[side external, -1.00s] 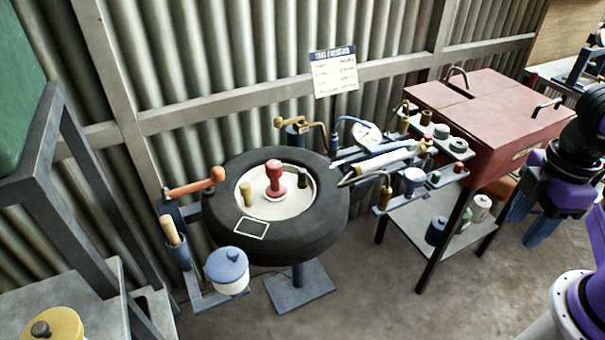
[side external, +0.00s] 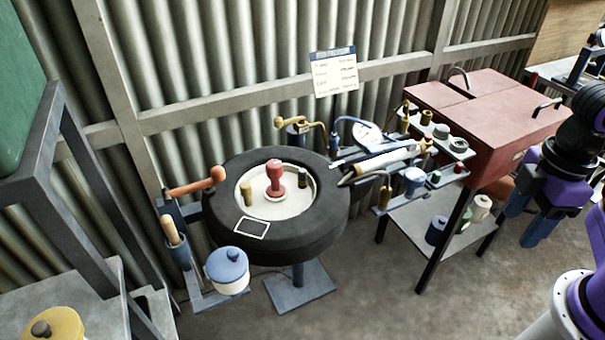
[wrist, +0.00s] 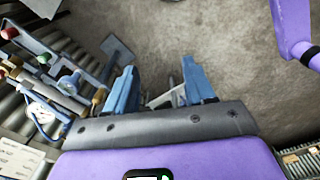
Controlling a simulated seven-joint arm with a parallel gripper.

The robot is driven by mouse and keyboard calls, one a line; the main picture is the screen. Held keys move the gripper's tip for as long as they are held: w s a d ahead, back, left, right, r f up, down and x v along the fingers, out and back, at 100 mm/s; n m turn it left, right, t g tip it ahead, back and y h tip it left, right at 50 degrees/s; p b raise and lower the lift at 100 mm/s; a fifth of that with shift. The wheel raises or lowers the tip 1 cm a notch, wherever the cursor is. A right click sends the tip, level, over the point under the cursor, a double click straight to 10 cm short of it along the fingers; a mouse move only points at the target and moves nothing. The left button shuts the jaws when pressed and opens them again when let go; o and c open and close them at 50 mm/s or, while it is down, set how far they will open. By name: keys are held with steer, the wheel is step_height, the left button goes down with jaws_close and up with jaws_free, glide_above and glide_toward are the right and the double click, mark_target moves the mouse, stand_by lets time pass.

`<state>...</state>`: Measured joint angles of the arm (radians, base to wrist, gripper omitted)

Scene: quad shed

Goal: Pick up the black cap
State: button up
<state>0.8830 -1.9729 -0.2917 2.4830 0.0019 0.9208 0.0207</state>
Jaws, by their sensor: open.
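A small dark cap-like piece (side external: 303,178) stands upright inside the wheel's pale hub, right of a red knobbed piece (side external: 275,178). It looks dark green to black, so I cannot be sure it is the black cap. My gripper (side external: 527,220) is at the far right in the side view, well away from the wheel, pointing down beside the red toolbox. In the wrist view my gripper (wrist: 158,80) has its two blue fingers spread wide with nothing held between them. I cannot make out a black cap in the wrist view.
The black tyre (side external: 325,235) lies flat on a stand, with a brass piece (side external: 246,193) in its hub. A blue-lidded pot (side external: 228,270) stands in front. Tool shelves and a red toolbox (side external: 490,105) stand between wheel and arm. The floor in front is clear.

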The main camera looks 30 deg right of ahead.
steer(key=w+a+r+m, duration=0.4)
steer(key=w+a+m, duration=0.3)
steer(key=w+a, duration=0.3)
steer(key=m, duration=2.1)
glide_above(303, 170)
steer(key=f, duration=0.1)
step_height(303, 170, down, 17)
jaws_close()
